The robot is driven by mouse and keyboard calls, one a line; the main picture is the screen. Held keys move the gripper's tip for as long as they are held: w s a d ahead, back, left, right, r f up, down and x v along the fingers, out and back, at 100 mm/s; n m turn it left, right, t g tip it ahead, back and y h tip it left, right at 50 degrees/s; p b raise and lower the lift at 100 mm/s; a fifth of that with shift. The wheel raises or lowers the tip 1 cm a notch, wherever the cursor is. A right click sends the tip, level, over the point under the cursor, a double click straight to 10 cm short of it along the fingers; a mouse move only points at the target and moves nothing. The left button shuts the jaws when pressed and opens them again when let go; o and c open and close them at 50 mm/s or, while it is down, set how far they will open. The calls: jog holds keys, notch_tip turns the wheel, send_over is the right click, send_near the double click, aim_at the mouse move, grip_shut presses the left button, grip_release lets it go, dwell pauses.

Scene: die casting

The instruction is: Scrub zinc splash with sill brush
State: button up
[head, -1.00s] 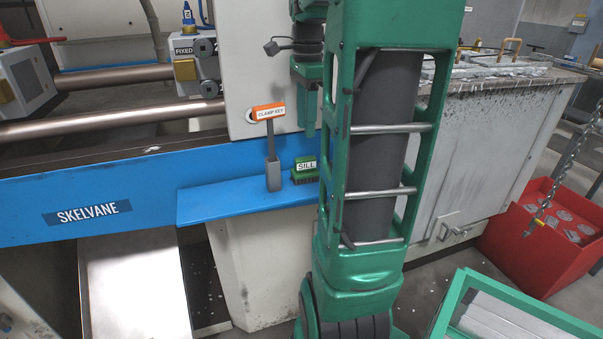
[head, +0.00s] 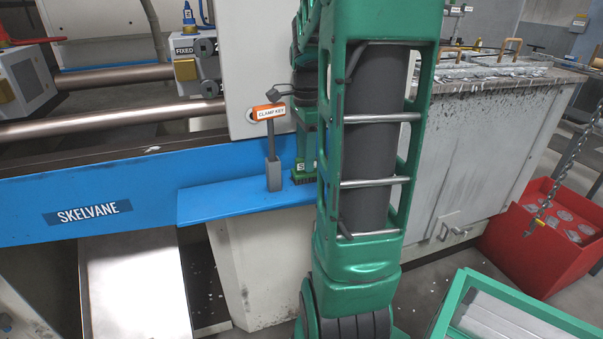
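The sill brush (head: 304,178) is a green block with dark bristles and a white label. It sits on the blue shelf (head: 220,206), right of the clamp key. My gripper (head: 308,158) points down at the brush, and its green fingers cover part of the label. I cannot tell whether it touches the brush or how wide the fingers are. My arm hides the brush's right side. A small pale fleck (head: 152,149), perhaps zinc splash, lies on the dark ledge above the blue SKELVANE beam (head: 150,200).
A pale machine panel (head: 245,60) rises behind. A red bin (head: 520,240) and a green-framed crate (head: 460,295) stand at the right.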

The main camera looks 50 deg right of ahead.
jog(key=shift+c, duration=0.6)
grip_shut()
jog(key=shift+r, duration=3.05)
notch_tip(320, 180, down, 6)
jog(key=shift+r, duration=0.35)
jog(key=shift+f, duration=0.15)
